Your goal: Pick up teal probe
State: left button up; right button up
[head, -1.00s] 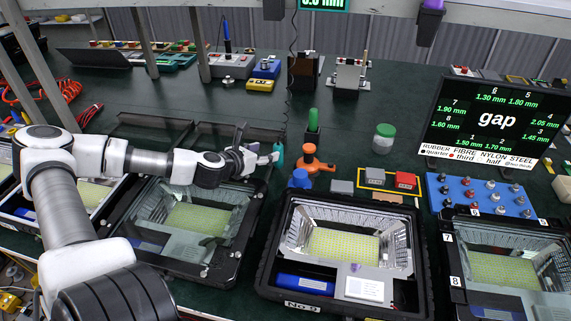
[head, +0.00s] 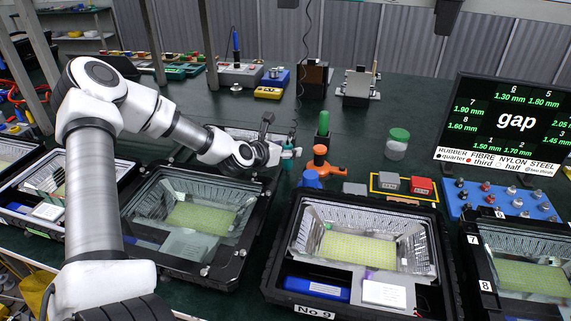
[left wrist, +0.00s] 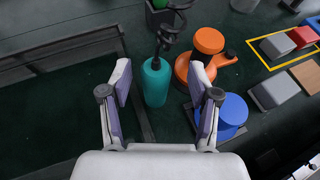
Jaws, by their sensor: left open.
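The teal probe (head: 288,154) is a small teal cylinder with a dark coiled cord at its top. In the left wrist view the probe (left wrist: 156,84) appears upright between the two fingers, with gaps on both sides. My left gripper (head: 279,153) is open, close beside the probe; its fingers (left wrist: 160,90) frame the probe in the left wrist view. Whether the probe is fully within the jaws' depth cannot be told. My right gripper is not in view.
An orange tool (head: 321,161) and a blue round piece (head: 310,180) stand right of the probe, near the right finger. A green-topped holder (head: 323,124) is behind. A gap display (head: 515,122) stands at right.

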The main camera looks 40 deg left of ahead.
pick_arm(q)
jog(key=shift+d+r, duration=0.1)
grip_shut()
